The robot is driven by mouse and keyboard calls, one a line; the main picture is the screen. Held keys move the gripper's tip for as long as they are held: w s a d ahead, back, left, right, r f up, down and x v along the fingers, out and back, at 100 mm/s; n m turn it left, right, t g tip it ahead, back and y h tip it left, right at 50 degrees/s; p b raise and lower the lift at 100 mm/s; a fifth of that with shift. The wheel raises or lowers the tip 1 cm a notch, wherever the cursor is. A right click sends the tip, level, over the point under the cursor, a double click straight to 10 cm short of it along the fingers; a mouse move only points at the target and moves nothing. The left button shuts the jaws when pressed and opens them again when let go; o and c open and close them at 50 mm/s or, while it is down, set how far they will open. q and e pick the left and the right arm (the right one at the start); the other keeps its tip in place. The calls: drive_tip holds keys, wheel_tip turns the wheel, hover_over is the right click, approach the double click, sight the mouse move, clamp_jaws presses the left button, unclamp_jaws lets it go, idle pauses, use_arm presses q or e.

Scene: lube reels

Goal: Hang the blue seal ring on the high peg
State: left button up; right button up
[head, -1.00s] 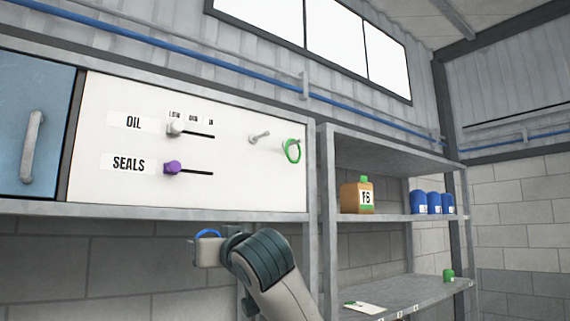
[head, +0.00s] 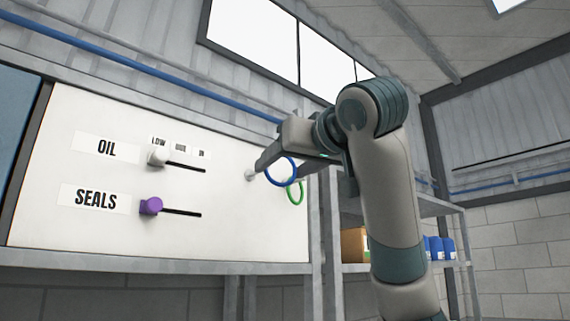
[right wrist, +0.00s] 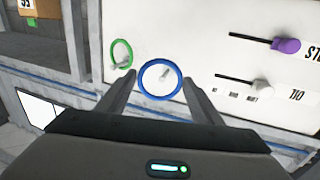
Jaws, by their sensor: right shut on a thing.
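My right gripper (head: 268,163) is shut on the blue seal ring (head: 281,186) and holds it up in front of the white panel (head: 100,235). In the right wrist view the blue ring (right wrist: 160,97) sits between the two fingertips. A bare pale peg (right wrist: 165,74) shows inside the ring's outline there. I cannot tell whether the peg enters the ring. In the head view the peg's base (head: 250,174) shows just left of the ring, its tip partly hidden by a finger. A green ring (head: 299,200) hangs on another peg (right wrist: 121,65) beside it. My left gripper is out of view.
The panel has a white slider knob (head: 158,156) by OIL and a purple knob (head: 151,206) by SEALS. A blue pipe (head: 180,80) runs along the wall above. Shelves with blue containers (head: 436,248) stand to the right, partly behind my right arm.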

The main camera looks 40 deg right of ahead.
drive_tip(key=shift+s+d+r, duration=0.3)
drive_tip(key=shift+s+r, duration=0.2)
drive_tip(key=shift+s, duration=0.05)
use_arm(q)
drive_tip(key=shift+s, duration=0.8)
use_arm(e)
drive_tip(key=shift+s+d+r, duration=0.1)
drive_tip(key=shift+s+r, duration=0.1)
drive_tip(key=shift+s, duration=0.1)
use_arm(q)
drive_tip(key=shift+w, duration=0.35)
use_arm(e)
drive_tip(key=shift+w, duration=0.3)
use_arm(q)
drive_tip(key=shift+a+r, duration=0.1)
use_arm(e)
drive_tip(key=shift+w, duration=0.1)
